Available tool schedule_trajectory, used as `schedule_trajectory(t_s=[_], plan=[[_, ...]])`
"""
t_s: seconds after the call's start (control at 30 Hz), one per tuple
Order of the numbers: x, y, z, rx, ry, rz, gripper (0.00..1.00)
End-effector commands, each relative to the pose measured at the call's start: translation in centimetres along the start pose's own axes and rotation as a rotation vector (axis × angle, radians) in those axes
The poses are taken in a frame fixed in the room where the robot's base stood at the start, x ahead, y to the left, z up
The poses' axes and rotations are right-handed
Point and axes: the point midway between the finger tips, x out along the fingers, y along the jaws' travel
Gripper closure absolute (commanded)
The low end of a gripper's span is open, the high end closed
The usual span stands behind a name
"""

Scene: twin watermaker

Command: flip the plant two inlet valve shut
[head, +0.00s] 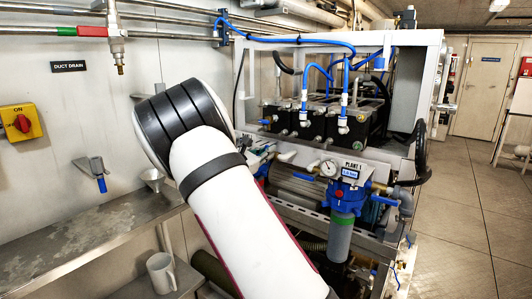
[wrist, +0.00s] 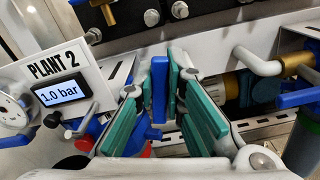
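In the wrist view a blue lever handle (wrist: 159,88) points up between the fingers of my gripper (wrist: 161,85). The teal-padded fingers stand apart on either side of it, with narrow gaps that show no clear grip. The white PLANT 2 panel (wrist: 58,80) is to the left, its display (wrist: 61,95) reading 1.0 bar. The handle's lower end and valve body are partly hidden by the gripper. In the head view my arm hides the gripper and this valve.
A gauge (wrist: 14,112) and red and blue fittings lie left of the gripper. A white pipe (wrist: 257,62) and a brass fitting (wrist: 297,63) lie right. In the head view the PLANT 1 unit (head: 344,195) stands right of my arm, and a steel bench (head: 85,240) left.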

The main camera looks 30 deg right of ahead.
Motion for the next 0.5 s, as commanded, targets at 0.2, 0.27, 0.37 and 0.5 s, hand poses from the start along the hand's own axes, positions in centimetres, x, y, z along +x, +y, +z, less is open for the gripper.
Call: schedule_trajectory(t_s=[0.2, 0.27, 0.37, 0.5], plan=[[-0.03, 0.03, 0.04, -0.017, 0.000, -0.001, 1.00], [-0.05, 0.13, 0.11, -0.045, 0.000, 0.000, 1.00], [-0.08, 0.42, 0.21, -0.115, 0.000, 0.001, 1.00], [-0.08, 0.80, 0.12, -0.218, 0.000, 0.000, 1.00]])
